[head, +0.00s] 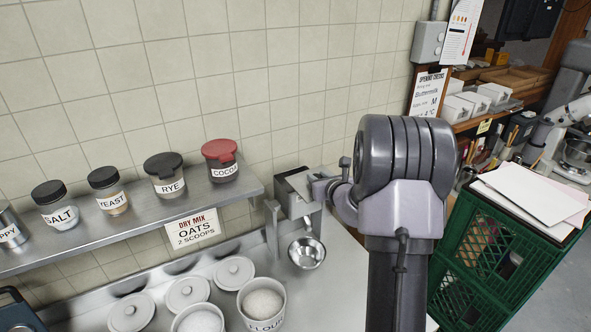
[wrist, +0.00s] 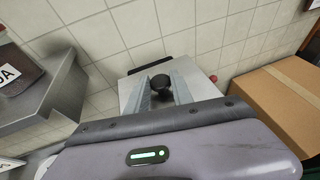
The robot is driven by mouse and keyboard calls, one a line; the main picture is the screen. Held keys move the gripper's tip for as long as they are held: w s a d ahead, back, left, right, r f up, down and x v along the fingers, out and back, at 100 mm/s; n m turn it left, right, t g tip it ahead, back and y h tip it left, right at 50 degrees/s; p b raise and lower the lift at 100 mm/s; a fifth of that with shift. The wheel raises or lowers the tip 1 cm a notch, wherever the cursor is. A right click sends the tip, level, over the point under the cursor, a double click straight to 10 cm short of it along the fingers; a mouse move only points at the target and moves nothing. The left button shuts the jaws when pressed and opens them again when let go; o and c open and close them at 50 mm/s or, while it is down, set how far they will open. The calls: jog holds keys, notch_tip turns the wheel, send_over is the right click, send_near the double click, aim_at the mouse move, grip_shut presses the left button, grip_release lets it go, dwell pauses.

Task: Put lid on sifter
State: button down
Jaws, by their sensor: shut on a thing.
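My gripper (head: 316,186) is at the top of the grey metal sifter (head: 287,184), which stands on legs at the right end of the shelf. In the wrist view, my gripper's two fingers (wrist: 161,92) are shut on a round black knob (wrist: 159,81), which I take to be the knob of the lid. A pale grey square surface (wrist: 199,84) lies below the knob; I cannot tell whether it is the lid's plate or the sifter's top. Whether the lid touches the sifter is hidden.
A steel bowl (head: 307,252) sits under the sifter. A shelf (head: 120,229) with labelled jars, including a red-lidded cocoa jar (head: 221,160), runs left. White tubs and lids stand below it. A cardboard box (wrist: 275,98) and green crates (head: 497,255) are right.

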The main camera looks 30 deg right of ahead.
aim_at(300, 174)
jog(key=w+f+p, duration=0.2)
jog(key=w+f, duration=0.2)
jog(key=w, duration=0.7)
jog(key=shift+d+f, duration=0.25)
jog(key=shift+f, duration=0.1)
jog(key=shift+s+f, duration=0.15)
jog(key=shift+f, duration=0.05)
jog(key=c, duration=1.1)
grip_release()
